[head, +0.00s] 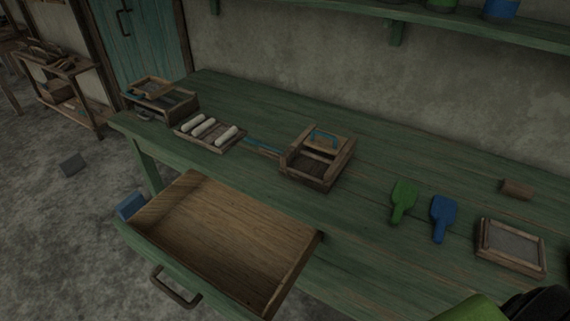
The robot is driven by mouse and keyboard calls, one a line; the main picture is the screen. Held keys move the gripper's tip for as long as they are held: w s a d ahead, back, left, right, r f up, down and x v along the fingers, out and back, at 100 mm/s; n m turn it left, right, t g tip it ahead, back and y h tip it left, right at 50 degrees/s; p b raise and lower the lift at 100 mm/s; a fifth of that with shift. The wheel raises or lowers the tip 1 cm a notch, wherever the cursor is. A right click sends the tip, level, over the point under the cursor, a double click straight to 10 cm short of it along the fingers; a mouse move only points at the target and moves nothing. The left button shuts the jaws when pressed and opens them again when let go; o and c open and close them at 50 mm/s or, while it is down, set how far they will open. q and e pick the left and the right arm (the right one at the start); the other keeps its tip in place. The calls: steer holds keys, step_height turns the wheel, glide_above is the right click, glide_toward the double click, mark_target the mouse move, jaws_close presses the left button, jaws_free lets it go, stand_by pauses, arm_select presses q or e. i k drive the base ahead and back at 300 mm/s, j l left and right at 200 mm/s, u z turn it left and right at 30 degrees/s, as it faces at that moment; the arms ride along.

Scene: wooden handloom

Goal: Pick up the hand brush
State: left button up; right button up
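No thing is clearly recognisable as a hand brush. A green paddle-shaped tool (403,202) and a blue one (442,217) lie side by side on the green table, handles toward the front edge. A small brown block (517,189) lies behind them to the right; whether it has bristles cannot be told. Neither gripper's fingers are visible. A green and black part, probably of my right arm, shows at the bottom right corner, in front of the table.
The green table (260,105) has an open, empty drawer (225,235) at the front left. A wooden box with a blue handle (318,158), a tray with white rolls (209,134) and a framed tray (511,246) stand on top. A shelf (450,22) runs along the wall.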

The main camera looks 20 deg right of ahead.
mark_target(522, 191)
steer(key=j+z, duration=0.1)
steer(key=z, duration=2.2)
